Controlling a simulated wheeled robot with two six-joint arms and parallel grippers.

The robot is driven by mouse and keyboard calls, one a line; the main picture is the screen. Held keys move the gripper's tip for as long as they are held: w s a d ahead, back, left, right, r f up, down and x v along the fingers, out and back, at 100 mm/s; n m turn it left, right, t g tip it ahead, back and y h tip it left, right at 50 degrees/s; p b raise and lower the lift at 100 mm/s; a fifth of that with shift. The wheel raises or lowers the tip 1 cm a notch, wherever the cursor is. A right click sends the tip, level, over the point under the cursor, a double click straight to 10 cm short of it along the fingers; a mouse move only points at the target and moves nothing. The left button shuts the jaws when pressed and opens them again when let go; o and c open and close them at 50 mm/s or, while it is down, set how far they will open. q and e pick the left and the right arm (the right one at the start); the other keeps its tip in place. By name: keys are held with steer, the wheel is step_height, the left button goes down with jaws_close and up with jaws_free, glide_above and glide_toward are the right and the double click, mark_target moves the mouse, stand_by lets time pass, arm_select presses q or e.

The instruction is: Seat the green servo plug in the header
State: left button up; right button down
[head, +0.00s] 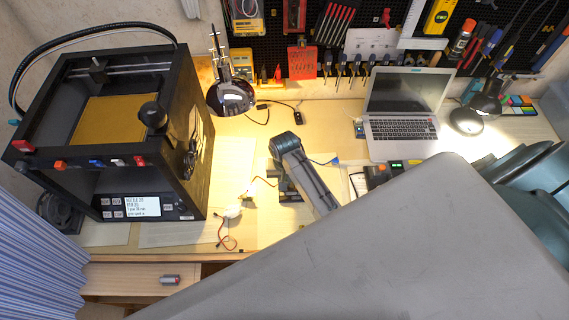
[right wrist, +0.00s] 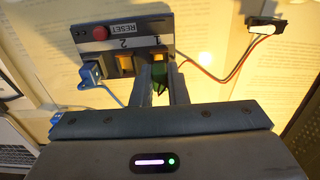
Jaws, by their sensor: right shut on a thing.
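In the right wrist view a grey header block (right wrist: 118,38) carries a red RESET button and slots marked 1 and 2. My right gripper (right wrist: 161,70) is shut on the green plug (right wrist: 160,78), with its fingertips at slot 1 (right wrist: 158,57). The fingers cover much of the plug, so I cannot tell how far it is in the slot. A red and black lead runs from near the plug to a small servo (right wrist: 266,25). In the head view, my own arm hides the plug. My left gripper is not in view.
A blue plug (right wrist: 92,74) with a blue lead sits at the header's left end, close by. In the head view a black 3D printer (head: 190,120) stands at the left, a laptop (head: 405,128) at the right. Loose red wires (head: 226,238) lie near the bench front.

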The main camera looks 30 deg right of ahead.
steer(key=shift+f+b, duration=0.3)
steer(key=shift+f, duration=0.45)
steer(key=c, duration=1.3)
jaws_free()
steer(key=shift+c, duration=0.2)
steer(key=shift+r, duration=0.1)
steer(key=shift+r+p, duration=0.4)
steer(key=shift+r, duration=2.05)
steer(key=shift+s+f, duration=0.1)
